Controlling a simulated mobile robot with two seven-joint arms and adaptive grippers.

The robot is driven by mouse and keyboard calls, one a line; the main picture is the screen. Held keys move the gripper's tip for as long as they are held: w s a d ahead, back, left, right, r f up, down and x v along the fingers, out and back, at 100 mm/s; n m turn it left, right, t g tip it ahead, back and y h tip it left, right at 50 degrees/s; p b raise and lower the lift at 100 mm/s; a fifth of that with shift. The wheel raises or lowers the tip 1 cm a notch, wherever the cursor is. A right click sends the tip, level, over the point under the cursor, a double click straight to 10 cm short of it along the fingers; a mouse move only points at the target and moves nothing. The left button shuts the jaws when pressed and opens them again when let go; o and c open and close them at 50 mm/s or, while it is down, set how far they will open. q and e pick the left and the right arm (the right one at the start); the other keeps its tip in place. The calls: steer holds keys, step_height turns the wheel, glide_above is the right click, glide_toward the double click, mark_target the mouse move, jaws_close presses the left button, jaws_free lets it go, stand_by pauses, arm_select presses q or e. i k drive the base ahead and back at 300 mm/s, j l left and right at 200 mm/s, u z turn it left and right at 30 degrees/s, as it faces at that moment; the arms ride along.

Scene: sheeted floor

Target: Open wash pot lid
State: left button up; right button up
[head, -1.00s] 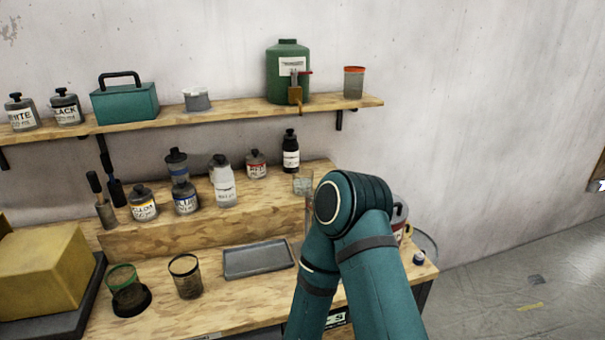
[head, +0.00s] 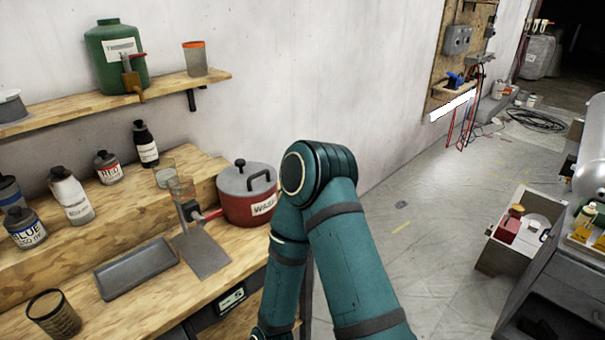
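The wash pot (head: 246,208) is red with a white label reading "WASH". It stands at the right end of the wooden workbench (head: 140,310). The lid looks closed. My teal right arm rises in front of the pot's right side and hides part of that edge. My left arm and gripper do not show.
A grey stand (head: 203,250) with a clear cup is left of the pot. A grey tray (head: 137,268), a dark mesh cup (head: 53,315) and several bottles are further left. A shelf (head: 180,92) holds a green jug (head: 116,58). Open floor (head: 425,225) lies to the right.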

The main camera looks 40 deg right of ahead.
mark_target(258, 179)
steer(key=z, duration=0.85)
